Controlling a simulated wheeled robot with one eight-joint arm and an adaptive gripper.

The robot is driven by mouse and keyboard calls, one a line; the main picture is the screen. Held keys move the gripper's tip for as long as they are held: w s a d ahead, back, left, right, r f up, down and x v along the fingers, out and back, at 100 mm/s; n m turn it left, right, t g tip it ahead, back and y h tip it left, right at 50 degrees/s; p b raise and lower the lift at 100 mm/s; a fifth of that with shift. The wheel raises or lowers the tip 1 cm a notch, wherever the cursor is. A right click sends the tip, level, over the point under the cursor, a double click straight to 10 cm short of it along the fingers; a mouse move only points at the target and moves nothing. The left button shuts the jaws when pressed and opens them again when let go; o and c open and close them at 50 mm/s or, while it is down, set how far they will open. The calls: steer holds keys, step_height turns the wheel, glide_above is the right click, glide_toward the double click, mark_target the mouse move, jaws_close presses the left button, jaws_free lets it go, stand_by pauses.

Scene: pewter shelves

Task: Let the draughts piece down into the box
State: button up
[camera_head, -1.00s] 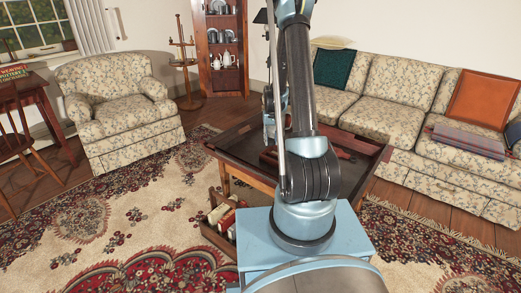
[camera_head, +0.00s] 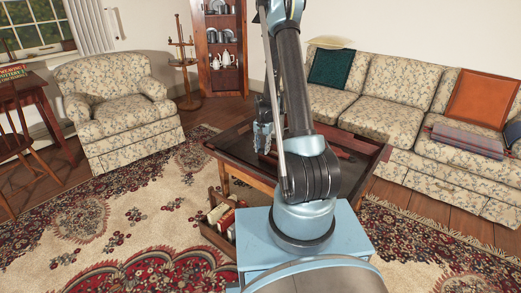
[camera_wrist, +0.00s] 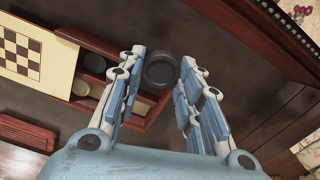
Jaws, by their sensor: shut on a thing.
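The draughts piece (camera_wrist: 160,70) is a dark, round disc in the wrist view. My gripper (camera_wrist: 164,62) is shut on it, with one finger on either side of its rim. The wooden box (camera_wrist: 88,40) has a red-brown rim and lies below and left of the piece, partly hidden by my left finger. Two round pieces lie in it, one dark (camera_wrist: 95,63) and one pale (camera_wrist: 81,88). The held piece shows near the box's right side; its height above the box is hard to tell. In the head view my gripper (camera_head: 263,138) points down over the table, and the piece is too small to make out.
A chequered board (camera_wrist: 22,52) lies left of the box. A slatted red-brown thing (camera_wrist: 25,133) lies at lower left. The dark table (camera_head: 232,148) has a raised rim. A sofa (camera_head: 385,95) stands behind it, an armchair (camera_head: 122,105) to the left.

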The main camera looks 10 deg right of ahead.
steer(key=shift+w+d+f, duration=0.4)
steer(key=shift+w+d, duration=0.45)
steer(key=shift+w+d+f, duration=0.4)
steer(key=shift+w+d, duration=0.45)
steer(key=shift+w, duration=0.05)
steer(key=shift+w+d+f, duration=0.4)
steer(key=shift+w+d, duration=0.45)
steer(key=shift+f, duration=1)
steer(key=o, duration=0.8)
steer(key=shift+o, duration=0.2)
step_height(320, 180, up, 12)
